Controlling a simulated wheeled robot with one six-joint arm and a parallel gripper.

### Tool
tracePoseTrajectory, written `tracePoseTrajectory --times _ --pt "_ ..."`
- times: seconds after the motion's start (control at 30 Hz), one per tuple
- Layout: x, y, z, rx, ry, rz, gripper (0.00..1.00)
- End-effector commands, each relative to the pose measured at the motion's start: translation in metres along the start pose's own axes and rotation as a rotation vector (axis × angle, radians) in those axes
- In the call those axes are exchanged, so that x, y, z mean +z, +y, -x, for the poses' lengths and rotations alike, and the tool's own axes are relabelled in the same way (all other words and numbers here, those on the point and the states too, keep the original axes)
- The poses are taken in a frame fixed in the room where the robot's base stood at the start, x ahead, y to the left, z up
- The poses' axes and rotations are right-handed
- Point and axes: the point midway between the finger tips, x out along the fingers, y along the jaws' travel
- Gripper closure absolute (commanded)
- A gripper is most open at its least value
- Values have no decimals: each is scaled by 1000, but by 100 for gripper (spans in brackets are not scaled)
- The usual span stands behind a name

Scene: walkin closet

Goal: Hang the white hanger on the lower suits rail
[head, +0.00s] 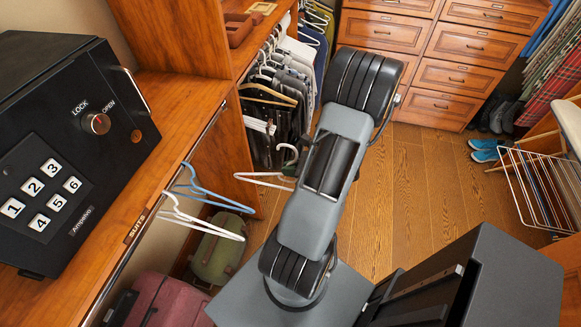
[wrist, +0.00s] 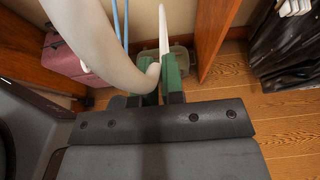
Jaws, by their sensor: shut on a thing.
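The white hanger (head: 262,178) is in my gripper (head: 293,168), to the right of the shelf edge in the head view; my arm hides part of it. In the wrist view my gripper (wrist: 160,88) has its green-padded fingers closed around the hanger's white body (wrist: 97,45), which looms large up close. The suits rail (head: 207,128) runs under the shelf front, by a SUITS label (head: 139,228). A blue hanger (head: 212,193) and another white hanger (head: 203,222) hang from it. The held hanger is apart from the rail, to its right.
A black safe (head: 60,140) stands on the wooden shelf (head: 180,105). A pink suitcase (head: 165,302) and a green case (head: 218,250) lie below the rail. A wooden divider (head: 235,155) separates them from hanging clothes (head: 285,80). Open floor lies right of my arm.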

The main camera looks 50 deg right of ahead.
Motion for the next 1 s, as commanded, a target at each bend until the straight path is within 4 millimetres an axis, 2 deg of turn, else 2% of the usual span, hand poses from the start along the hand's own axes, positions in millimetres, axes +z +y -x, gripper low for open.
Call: tracePoseTrajectory --times 1.0 --pt "40 0 -99 2 1 1 100"
